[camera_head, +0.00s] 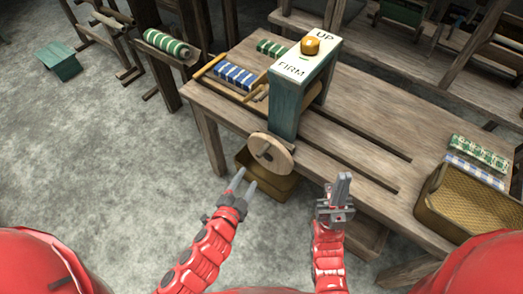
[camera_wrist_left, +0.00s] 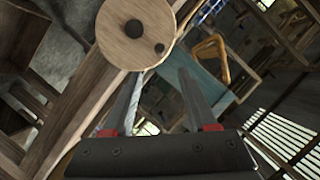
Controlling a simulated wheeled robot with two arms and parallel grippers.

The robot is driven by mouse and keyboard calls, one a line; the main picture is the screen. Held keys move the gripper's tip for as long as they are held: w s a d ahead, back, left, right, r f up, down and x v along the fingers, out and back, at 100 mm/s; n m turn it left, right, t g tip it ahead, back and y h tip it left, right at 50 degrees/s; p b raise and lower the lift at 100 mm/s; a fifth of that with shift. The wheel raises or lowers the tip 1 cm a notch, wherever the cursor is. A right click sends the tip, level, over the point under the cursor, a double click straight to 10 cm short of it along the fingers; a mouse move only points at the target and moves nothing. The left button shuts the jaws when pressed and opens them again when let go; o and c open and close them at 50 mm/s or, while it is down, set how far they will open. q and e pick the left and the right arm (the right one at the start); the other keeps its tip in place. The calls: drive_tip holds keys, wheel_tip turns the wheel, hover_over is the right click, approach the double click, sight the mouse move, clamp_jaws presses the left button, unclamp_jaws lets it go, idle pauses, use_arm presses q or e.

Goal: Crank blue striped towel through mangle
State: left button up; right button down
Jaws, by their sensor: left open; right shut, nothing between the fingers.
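A rolled blue and white striped towel (camera_head: 234,76) lies left of the frame. My left gripper (camera_head: 248,176) is open and empty, just below the disc; its fingers (camera_wrist_left: 158,75) point towards the disc's lower edge. My right gripper (camera_head: 342,178) is shut and empty, right of the disc.
A green striped roll (camera_head: 270,48) lies behind the blue towel. A tan bin (camera_head: 262,183) stands below the disc.

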sight(260, 157)
use_arm(q)
drive_tip(key=p+x, duration=0.3)
drive_tip(key=x, duration=1)
drive_tip(key=shift+w, duration=0.2)
drive_tip(key=shift+w+d+f, duration=0.2)
drive_tip(key=shift+w+d, duration=0.05)
drive_tip(key=shift+w, duration=0.15)
clamp_jaws()
idle(0.5)
